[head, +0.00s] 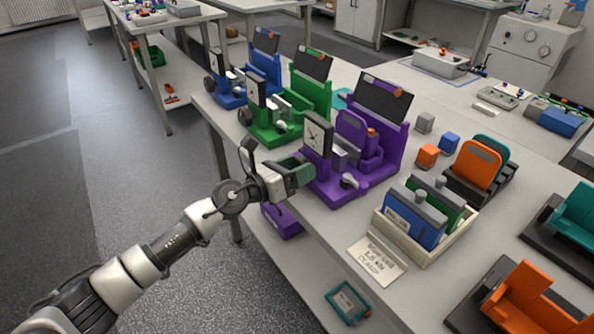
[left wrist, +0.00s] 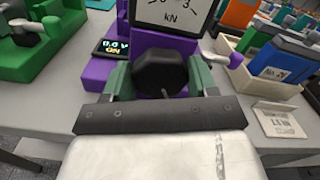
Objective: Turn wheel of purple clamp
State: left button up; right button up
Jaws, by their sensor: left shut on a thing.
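The purple clamp (head: 354,190) stands on the near edge of the table, with a square dial gauge (head: 318,135) on its front. Its black wheel (left wrist: 160,72) shows in the left wrist view, below the gauge marked kN. My left gripper (head: 302,172) is at the front of the purple clamp. In the left wrist view its green fingers (left wrist: 160,78) are shut on the wheel, one on each side. In the head view the wheel is hidden by the gripper. A small display (left wrist: 116,47) is lit left of the wheel. My right gripper is not in view.
A green clamp (head: 292,105) and a blue clamp (head: 248,75) stand farther along the table to the left. A wooden box (head: 428,252) with blue and green cells and a label card (head: 377,260) lie to the right. The floor at left is clear.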

pick_arm(q)
jog(key=shift+s+f+m+b, duration=0.15)
jog(key=shift+m+b, duration=0.15)
jog(key=shift+m, duration=0.9)
jog(key=o, duration=0.9)
jog(key=shift+o, duration=0.2)
jog(key=b+v, duration=0.1)
jog(key=v, duration=0.9)
jog(key=shift+s+a, duration=0.15)
jog(key=shift+a, duration=0.2)
